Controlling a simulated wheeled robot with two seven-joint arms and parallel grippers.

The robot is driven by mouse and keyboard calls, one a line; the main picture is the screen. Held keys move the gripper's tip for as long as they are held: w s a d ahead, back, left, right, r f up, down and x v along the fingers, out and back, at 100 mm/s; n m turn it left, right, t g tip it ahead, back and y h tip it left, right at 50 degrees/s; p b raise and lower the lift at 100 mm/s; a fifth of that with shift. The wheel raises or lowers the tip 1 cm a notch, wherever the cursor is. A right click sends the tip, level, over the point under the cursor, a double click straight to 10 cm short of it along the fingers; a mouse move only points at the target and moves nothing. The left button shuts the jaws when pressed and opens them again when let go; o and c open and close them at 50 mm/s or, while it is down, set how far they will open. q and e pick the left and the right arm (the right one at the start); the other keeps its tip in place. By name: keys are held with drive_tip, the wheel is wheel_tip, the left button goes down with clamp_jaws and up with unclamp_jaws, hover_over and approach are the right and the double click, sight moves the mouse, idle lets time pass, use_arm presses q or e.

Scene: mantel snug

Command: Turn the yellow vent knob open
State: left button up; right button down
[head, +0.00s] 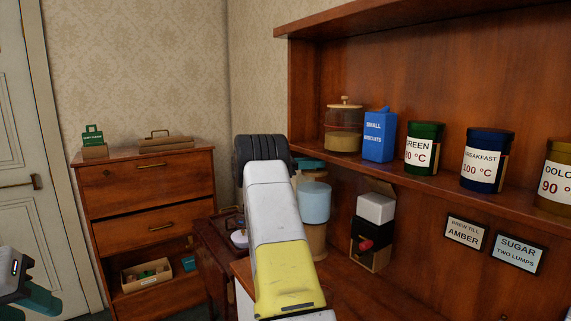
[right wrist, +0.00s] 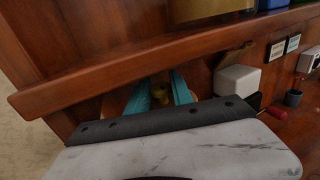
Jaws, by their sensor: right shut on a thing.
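My left gripper (head: 20,275) is partly in view at the lower left edge of the head view, far from the knob. I cannot tell whether its jaws are open.
A wooden shelf (head: 400,168) with a glass jar (head: 344,128), a blue box (head: 379,135) and several tins runs along the right. Below it are a light blue cylinder (head: 314,202) and a white box (head: 376,208). A drawer chest (head: 150,190) stands at the left.

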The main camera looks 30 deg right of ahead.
drive_tip(key=shift+t, duration=0.3)
drive_tip(key=n+t, duration=0.3)
drive_tip(key=t, duration=0.1)
drive_tip(key=n+t, duration=0.3)
drive_tip(key=t, duration=0.1)
drive_tip(key=shift+s+t, duration=0.1)
drive_tip(key=shift+t, duration=0.2)
drive_tip(key=n+t+y, duration=0.1)
drive_tip(key=n+t, duration=0.1)
drive_tip(key=n+t+y, duration=0.1)
drive_tip(key=t, duration=0.2)
drive_tip(key=shift+n+t, duration=0.3)
drive_tip(key=shift+n, duration=0.1)
drive_tip(key=shift+n+t+y, duration=0.8)
drive_tip(key=shift+n+t, duration=0.1)
drive_tip(key=shift+t, duration=0.2)
drive_tip(key=c, duration=1.2)
unclamp_jaws()
drive_tip(key=shift+v, duration=3.8)
